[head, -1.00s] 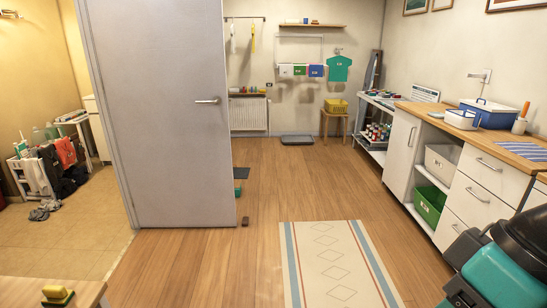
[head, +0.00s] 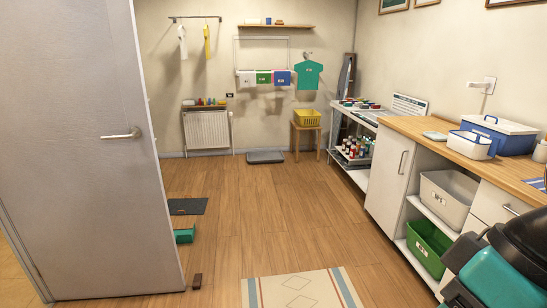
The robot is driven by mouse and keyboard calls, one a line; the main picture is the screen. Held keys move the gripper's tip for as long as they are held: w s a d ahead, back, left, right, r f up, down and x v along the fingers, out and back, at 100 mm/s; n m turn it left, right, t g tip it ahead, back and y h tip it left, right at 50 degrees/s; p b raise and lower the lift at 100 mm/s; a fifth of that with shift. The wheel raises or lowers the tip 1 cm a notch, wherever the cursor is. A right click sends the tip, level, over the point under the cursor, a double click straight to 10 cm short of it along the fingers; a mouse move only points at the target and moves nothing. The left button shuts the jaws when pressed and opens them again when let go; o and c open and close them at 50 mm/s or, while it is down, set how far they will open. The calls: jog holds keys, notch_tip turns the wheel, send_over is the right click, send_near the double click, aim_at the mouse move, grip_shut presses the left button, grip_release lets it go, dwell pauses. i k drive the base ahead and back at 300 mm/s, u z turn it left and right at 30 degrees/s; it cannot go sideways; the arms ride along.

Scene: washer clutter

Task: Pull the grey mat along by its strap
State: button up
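A dark grey mat (head: 190,204) lies flat on the wooden floor, right of the door and partly behind its edge. A small mark shows on the mat, but I cannot make out a strap at this distance. My arm, teal and black, fills the lower right corner. The fingers of my gripper are not in view. The mat is well ahead and to the left of my arm, with nothing of mine touching it.
A grey door (head: 85,150) stands open at left, with a brown block (head: 197,281) by its foot. A green tray (head: 185,236) lies just in front of the mat. A patterned rug (head: 300,290) is nearest. Cabinets (head: 390,172) line the right. The middle floor is clear.

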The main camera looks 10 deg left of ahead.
aim_at(190, 206)
jog(key=i, duration=4.15)
jog(key=u, duration=0.2)
jog(key=i, duration=1.95)
jog(key=u, duration=0.8)
jog(key=i, duration=1)
jog(key=u, duration=1.95)
jog(key=i, duration=0.95)
jog(key=u, duration=0.85)
jog(key=i, duration=0.4)
jog(key=u, duration=0.15)
